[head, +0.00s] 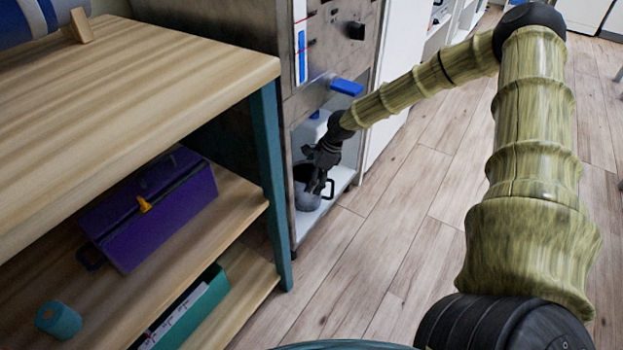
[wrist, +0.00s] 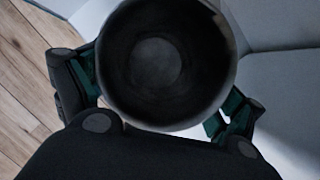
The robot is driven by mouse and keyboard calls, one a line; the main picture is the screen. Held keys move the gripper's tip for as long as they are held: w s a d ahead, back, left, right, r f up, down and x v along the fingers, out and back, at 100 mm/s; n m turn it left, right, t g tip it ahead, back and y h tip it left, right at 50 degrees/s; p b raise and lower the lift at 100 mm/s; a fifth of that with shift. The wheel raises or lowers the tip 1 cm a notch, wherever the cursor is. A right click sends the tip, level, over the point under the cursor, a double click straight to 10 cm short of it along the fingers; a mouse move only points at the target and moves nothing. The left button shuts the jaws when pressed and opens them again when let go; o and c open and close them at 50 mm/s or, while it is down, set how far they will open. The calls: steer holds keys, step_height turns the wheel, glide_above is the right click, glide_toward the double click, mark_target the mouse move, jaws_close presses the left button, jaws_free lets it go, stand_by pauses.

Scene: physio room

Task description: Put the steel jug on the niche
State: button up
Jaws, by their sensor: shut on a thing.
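The steel jug (head: 306,198) is a grey, dark-mouthed vessel with a black handle on its right side in the head view. It is inside the low niche (head: 341,178) of the grey machine, close above or on its floor; I cannot tell whether it touches. My gripper (head: 318,178) reaches into the niche and is shut on the jug. In the wrist view the jug (wrist: 165,110) is seen from above, its round mouth open and its inside empty. The fingers of my gripper (wrist: 160,90) are on both sides of it.
A wooden shelf unit (head: 150,65) stands at the left, with a purple toolbox (head: 160,215), a green box (head: 190,310) and a teal roll (head: 58,320) on its lower boards. A blue lever (head: 346,87) sticks out above the niche. The wooden floor (head: 400,240) is clear at the right.

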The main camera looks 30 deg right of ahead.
steer(key=shift+f, duration=0.1)
steer(key=o, duration=1.2)
steer(key=shift+o, duration=0.2)
steer(key=p+v, duration=0.4)
steer(key=v, duration=0.2)
steer(key=s+d+p, duration=0.3)
steer(key=s+d, duration=0.3)
steer(key=d, duration=0.3)
steer(key=shift+d+f, duration=0.35)
steer(key=shift+d, duration=0.05)
steer(key=shift+s, duration=0.1)
